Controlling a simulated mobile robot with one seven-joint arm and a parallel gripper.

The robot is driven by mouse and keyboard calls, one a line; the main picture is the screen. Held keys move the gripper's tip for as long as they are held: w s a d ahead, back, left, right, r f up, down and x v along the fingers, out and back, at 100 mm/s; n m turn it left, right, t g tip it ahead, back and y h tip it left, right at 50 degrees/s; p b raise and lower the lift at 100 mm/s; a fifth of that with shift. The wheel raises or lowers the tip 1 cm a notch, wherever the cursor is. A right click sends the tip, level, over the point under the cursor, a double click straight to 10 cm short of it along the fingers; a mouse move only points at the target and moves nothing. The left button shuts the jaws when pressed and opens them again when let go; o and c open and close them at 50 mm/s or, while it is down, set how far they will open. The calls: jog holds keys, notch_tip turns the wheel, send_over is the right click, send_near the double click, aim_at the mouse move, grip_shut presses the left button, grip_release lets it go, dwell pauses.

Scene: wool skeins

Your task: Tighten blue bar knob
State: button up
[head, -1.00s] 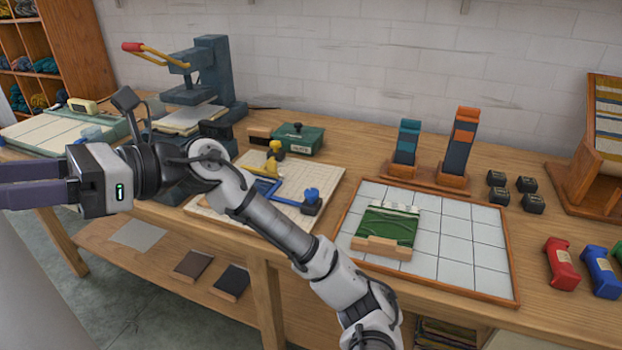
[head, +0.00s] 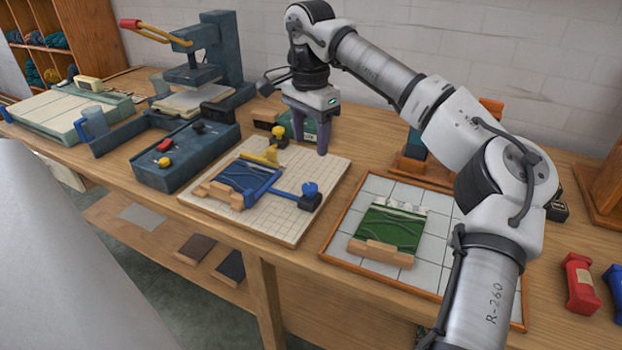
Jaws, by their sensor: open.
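The blue bar (head: 267,183) lies on the gridded board (head: 294,222), across a dark blue woven swatch (head: 241,179) with wooden blocks at its front edge. The blue knob (head: 310,189) stands on a dark block at the bar's right end. A yellow knob (head: 278,132) stands at the back of the board, with a yellow bar (head: 262,158) in front of it. My gripper (head: 310,144) points down with its two fingers apart and empty. It is above and behind the blue knob, near the yellow knob and the green box.
A green swatch (head: 391,228) lies on the wood-rimmed tile tray (head: 337,262) to the right. A dark blue box (head: 187,155) with small knobs stands left of the board. A press (head: 224,55) stands behind it. A red block (head: 579,284) is at far right.

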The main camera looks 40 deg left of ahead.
aim_at(310, 186)
notch_tip(310, 186, down, 11)
jog(key=shift+f+p, duration=0.2)
jog(key=shift+p, duration=0.1)
jog(key=shift+c, duration=0.4)
jog(key=c, duration=0.9)
